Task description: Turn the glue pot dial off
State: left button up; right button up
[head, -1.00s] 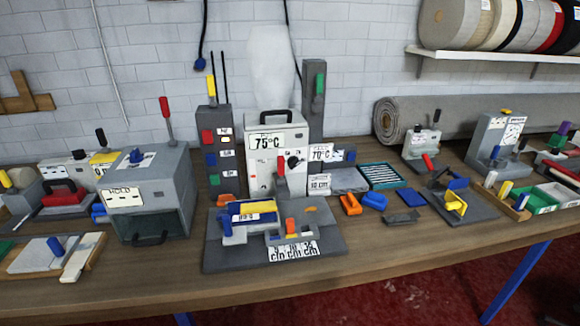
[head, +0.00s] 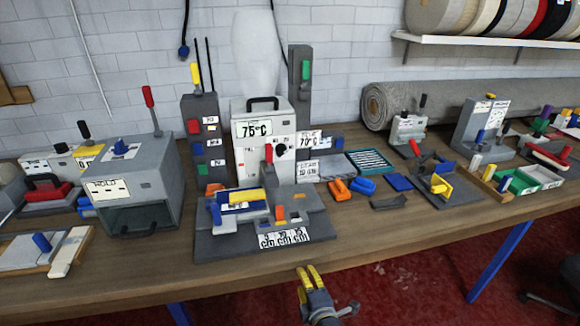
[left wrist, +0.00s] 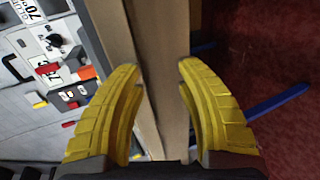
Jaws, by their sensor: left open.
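The glue pot (head: 250,150) is a white box with a 75°C display and a black top handle, standing at the back middle of the table. Its dark round dial (head: 281,149) is on the front, at the right of a red-tipped lever. My left gripper (head: 308,270) has yellow fingers and is low at the table's front edge, well short of the pot. In the left wrist view its fingers (left wrist: 160,72) are apart with nothing between them, over the table edge. My right gripper is not in view.
A grey fixture (head: 215,245) with a blue and yellow block stands in front of the pot. A 70°C sign (head: 309,142) and a grey post (head: 300,100) stand at its right. A grey box (head: 165,175) is at the left. Bare table (head: 360,235) lies at front right.

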pick_arm(q)
notch_tip(320, 180, up, 6)
jog(key=m+t, duration=0.1)
jog(key=m, duration=0.1)
jog(key=n+g+y, duration=0.1)
jog(key=n+y, duration=0.4)
jog(key=n, duration=0.8)
send_near(284, 152)
jog(key=x, duration=1)
jog(key=shift+o, duration=0.3)
grip_shut()
